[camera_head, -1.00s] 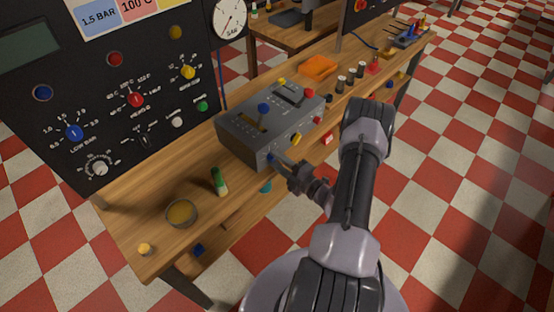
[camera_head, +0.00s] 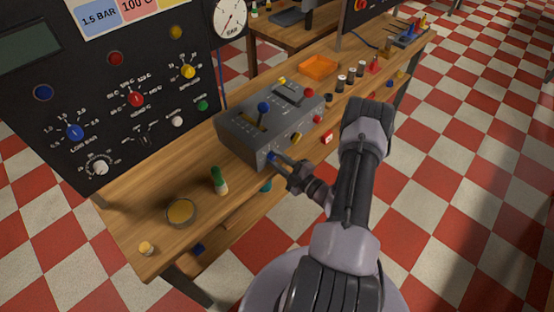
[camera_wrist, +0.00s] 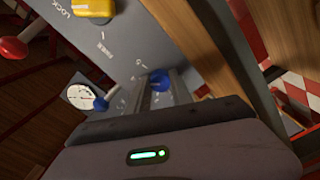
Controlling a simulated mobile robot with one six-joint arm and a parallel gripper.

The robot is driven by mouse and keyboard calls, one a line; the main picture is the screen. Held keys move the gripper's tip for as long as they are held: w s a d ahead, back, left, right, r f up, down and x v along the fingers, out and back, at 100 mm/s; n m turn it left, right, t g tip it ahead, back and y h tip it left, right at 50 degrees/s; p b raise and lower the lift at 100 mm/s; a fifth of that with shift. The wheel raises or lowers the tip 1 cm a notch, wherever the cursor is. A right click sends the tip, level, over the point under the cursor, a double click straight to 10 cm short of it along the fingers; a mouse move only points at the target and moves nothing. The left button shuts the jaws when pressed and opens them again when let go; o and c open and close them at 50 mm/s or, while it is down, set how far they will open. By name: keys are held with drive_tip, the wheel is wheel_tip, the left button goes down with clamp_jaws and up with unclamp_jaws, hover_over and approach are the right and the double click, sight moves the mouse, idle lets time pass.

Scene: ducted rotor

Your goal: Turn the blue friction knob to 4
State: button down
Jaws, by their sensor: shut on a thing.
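The grey control box (camera_head: 240,140) stands on the wooden bench. A blue knob (camera_head: 271,156) sits low on its front face, and my gripper (camera_head: 275,158) reaches it from the right. In the wrist view the blue knob (camera_wrist: 159,80) is between the two fingers of my gripper (camera_wrist: 160,88), which are shut on it. White scale marks show on the grey face around it, but the numbers are too small to read. The knob's pointer is hidden or too small to tell.
A yellow knob (camera_head: 296,138) and a red knob (camera_head: 318,118) are on the same face. A blue-topped lever (camera_head: 263,107) stands on top of the box. A green-capped bottle (camera_head: 219,180) and a round dish (camera_head: 181,212) stand on the bench to the left.

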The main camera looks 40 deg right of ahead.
drive_tip(key=c, duration=1.1)
unclamp_jaws()
drive_tip(key=s+p, duration=0.1)
drive_tip(key=s, duration=0.4)
drive_tip(key=s+d, duration=0.1)
drive_tip(key=s, duration=0.5)
drive_tip(key=s+p, duration=0.1)
drive_tip(key=s, duration=0.5)
drive_tip(key=shift+s+d+p, duration=0.15)
drive_tip(key=shift+s+p, duration=0.1)
drive_tip(key=shift+p, duration=0.05)
